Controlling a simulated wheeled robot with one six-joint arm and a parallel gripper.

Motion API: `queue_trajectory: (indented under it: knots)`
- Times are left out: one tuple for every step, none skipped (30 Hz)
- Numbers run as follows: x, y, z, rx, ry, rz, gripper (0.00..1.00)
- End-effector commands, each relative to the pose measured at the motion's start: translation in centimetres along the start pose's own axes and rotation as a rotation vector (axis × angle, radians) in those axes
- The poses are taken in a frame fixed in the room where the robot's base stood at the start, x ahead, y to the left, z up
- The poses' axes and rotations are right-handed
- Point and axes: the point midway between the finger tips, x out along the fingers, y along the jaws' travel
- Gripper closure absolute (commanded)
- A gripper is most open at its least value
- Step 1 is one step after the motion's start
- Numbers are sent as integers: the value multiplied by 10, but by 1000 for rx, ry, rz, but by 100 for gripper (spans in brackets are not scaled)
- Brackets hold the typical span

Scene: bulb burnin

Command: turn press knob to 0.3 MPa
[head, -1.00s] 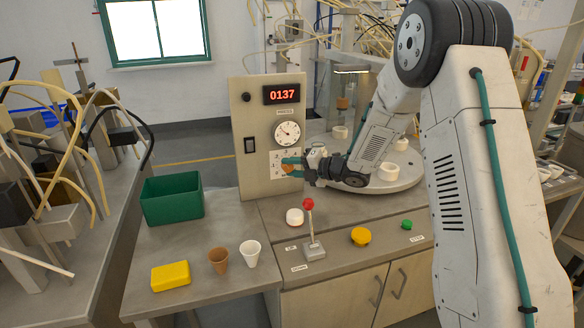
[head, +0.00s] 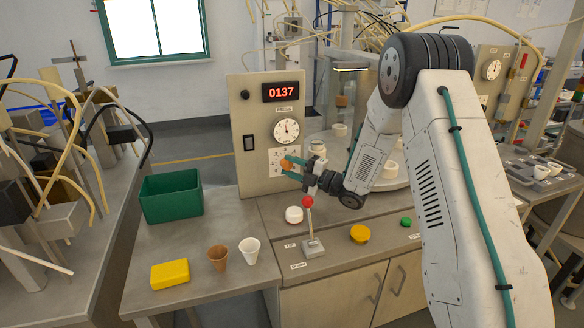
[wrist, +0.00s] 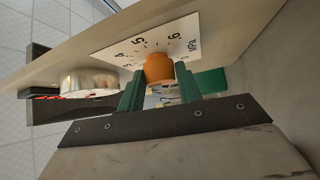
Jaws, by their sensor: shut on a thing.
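The press knob (head: 286,164) is a small orange cylinder on the grey panel (head: 238,170). A white scale plate (head: 274,166) lies behind it. In the wrist view the knob (wrist: 159,69) sits between the green fingers of my gripper (wrist: 159,85), which is shut on it. The plate there (wrist: 125,50) shows marks near 4, 5 and 6 and the letters MPa. The knob's pointer cannot be made out. The round gauge (head: 286,131) above has its needle near the top; its figures are too small to read. The gauge shows edge-on in the wrist view (wrist: 92,82).
A red digital display (head: 282,92) reads 0137. Below my gripper stand a red-topped lever (head: 310,225), a white round button (head: 294,214) and a yellow one (head: 360,234). A green bin (head: 171,198), yellow block (head: 170,274) and two cups (head: 250,250) stand left on the bench.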

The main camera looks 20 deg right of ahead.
Motion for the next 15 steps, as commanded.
queue_trajectory:
  knots:
    - [0,0,0,2,-1,0,88]
    - [0,0,0,2,-1,1,88]
    - [0,0,0,3,-1,1,88]
    - [0,0,0,2,-1,1,88]
    - [0,0,0,2,-1,1,88]
    - [0,0,0,2,-1,1,88]
    - [0,0,0,2,-1,0,88]
    - [0,0,0,2,-1,0,88]
    - [0,0,0,2,-1,0,88]
    - [0,0,0,2,-1,0,88]
    - [0,-1,0,2,-1,0,57]
    - [0,0,0,2,-1,0,46]
    - [0,0,0,2,-1,0,44]
    - [0,0,0,2,-1,0,44]
    - [0,0,0,1,-1,0,44]
